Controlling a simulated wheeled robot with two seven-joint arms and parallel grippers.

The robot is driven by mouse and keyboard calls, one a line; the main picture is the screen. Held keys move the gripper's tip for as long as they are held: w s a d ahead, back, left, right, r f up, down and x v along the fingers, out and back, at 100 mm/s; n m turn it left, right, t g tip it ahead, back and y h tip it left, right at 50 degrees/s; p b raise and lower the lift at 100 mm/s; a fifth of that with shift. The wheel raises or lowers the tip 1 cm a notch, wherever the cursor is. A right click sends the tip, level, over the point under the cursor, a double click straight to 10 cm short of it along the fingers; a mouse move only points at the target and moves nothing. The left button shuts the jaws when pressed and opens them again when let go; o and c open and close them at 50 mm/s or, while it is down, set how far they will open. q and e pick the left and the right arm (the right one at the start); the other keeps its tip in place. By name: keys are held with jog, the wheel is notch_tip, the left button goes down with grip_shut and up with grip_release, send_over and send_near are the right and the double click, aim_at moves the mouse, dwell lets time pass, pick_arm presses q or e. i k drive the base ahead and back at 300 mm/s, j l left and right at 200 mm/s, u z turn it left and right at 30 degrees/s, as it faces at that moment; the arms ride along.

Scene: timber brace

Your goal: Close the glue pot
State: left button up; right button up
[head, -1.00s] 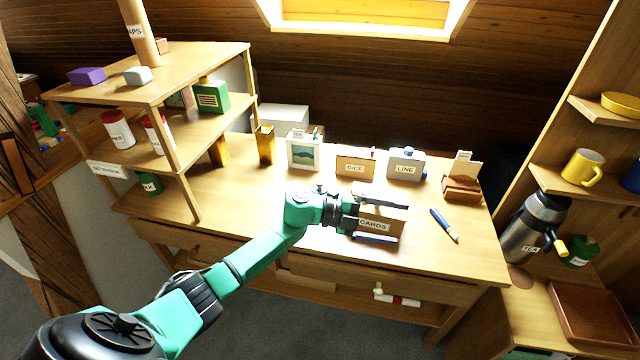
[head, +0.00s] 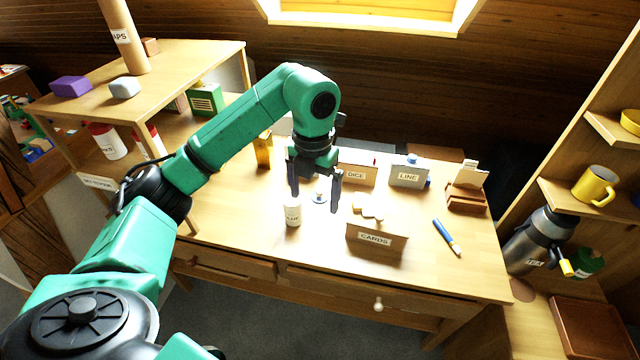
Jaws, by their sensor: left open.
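The glue pot (head: 292,213) is a small white labelled cylinder standing upright near the front of the desk. Its top is too small to make out clearly. A small round blue-and-white piece (head: 320,193), which looks like its lid, lies on the desk behind and right of the pot. My left gripper (head: 315,198) points down with its fingers apart, one on each side of this piece in the picture. Its left finger shows just above the pot; I cannot tell whether they touch. My right gripper is not in view.
The CARDS box (head: 376,238) stands to the right of the pot, with the DICE box (head: 356,174) and LINE box (head: 408,174) behind. A blue brush (head: 446,236) lies farther right. A shelf unit (head: 180,62) rises at the left.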

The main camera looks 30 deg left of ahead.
aim_at(293, 207)
jog(key=i+j, duration=0.4)
jog(key=i, duration=0.15)
jog(key=i+j, duration=0.35)
jog(key=i, duration=0.15)
